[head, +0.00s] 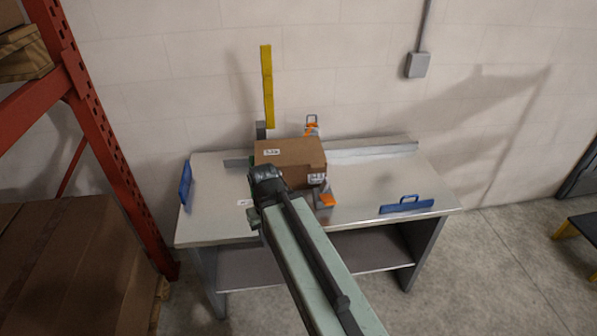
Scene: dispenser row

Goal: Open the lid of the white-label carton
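The brown carton (291,150) sits on the metal-topped table, near its middle. A white label shows on its top face, and another white patch shows at its lower right front. Its top looks flat and closed. My arm reaches up from the bottom of the head view, and its dark end (266,182) overlaps the carton's front left corner in the picture. The fingers of my gripper cannot be made out, and I cannot tell whether it touches the carton. The carton's lower front left is hidden behind my arm.
The table (365,185) has free room right of the carton. Orange parts (327,201) stand beside it, and a yellow upright (267,85) rises behind. A red rack (110,165) stands left.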

